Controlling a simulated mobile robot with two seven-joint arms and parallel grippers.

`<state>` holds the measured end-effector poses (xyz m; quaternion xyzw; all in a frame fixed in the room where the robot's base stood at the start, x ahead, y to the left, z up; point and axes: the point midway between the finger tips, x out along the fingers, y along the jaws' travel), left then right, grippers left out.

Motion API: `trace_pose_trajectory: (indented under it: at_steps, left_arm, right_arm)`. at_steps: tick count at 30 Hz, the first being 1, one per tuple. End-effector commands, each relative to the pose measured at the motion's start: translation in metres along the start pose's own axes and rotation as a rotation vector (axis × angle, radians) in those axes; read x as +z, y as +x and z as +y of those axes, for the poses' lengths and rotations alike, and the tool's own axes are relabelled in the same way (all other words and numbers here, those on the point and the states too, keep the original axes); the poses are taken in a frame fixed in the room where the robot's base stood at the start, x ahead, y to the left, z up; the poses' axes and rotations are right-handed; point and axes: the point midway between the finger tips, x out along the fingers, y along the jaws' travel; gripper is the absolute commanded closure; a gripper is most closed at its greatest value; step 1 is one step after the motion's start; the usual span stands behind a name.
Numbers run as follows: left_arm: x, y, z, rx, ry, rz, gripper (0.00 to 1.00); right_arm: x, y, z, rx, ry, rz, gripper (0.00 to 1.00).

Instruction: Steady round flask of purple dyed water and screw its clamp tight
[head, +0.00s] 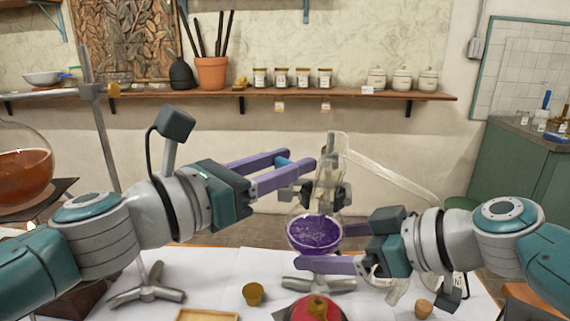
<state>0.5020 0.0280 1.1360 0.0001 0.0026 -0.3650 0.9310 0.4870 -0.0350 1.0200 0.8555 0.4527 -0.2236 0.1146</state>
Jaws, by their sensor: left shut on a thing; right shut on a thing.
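The round flask of purple water (313,234) hangs upright above the white table covering, near the middle of the head view. A dark metal clamp (342,196) sits at its neck, partly hidden by the glass. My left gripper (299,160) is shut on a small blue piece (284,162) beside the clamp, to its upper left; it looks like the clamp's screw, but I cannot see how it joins. My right gripper (320,246) comes in from the right, low on the flask, and is shut on its round body.
A glass still head (331,158) with a long tube (395,178) rises above the flask. An orange-liquid flask (22,172) stands left.

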Motion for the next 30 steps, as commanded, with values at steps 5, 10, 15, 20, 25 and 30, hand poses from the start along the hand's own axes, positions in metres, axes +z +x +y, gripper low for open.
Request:
trace_pose_trajectory:
  at_steps: [5, 10, 15, 20, 25, 30]
  left_arm:
    - [-0.0001, 0.0013, -0.0059, -0.013, -0.005, 0.000, 0.51]
    - [0.0002, 0.0014, -0.0062, -0.014, -0.004, -0.001, 0.43]
    - [0.0004, 0.0015, -0.0064, -0.015, -0.003, -0.002, 0.43]
    - [0.0007, 0.0016, -0.0067, -0.013, -0.003, -0.002, 0.43]
    - [0.0013, 0.0024, -0.0070, 0.036, 0.000, -0.005, 0.43]
    - [0.0015, 0.0031, -0.0087, 0.168, -0.007, -0.008, 0.43]
  right_arm:
    - [-0.0116, 0.0002, 0.0016, 0.004, -0.006, 0.023, 0.49]
    - [-0.0116, 0.0001, 0.0017, 0.004, -0.006, 0.023, 0.49]
    - [-0.0116, 0.0000, 0.0019, 0.005, -0.006, 0.023, 0.49]
    - [-0.0115, -0.0001, 0.0022, 0.005, -0.005, 0.023, 0.48]
    - [-0.0114, -0.0003, 0.0024, 0.006, -0.006, 0.023, 0.48]
    - [-0.0113, -0.0003, 0.0025, 0.006, -0.006, 0.022, 0.48]
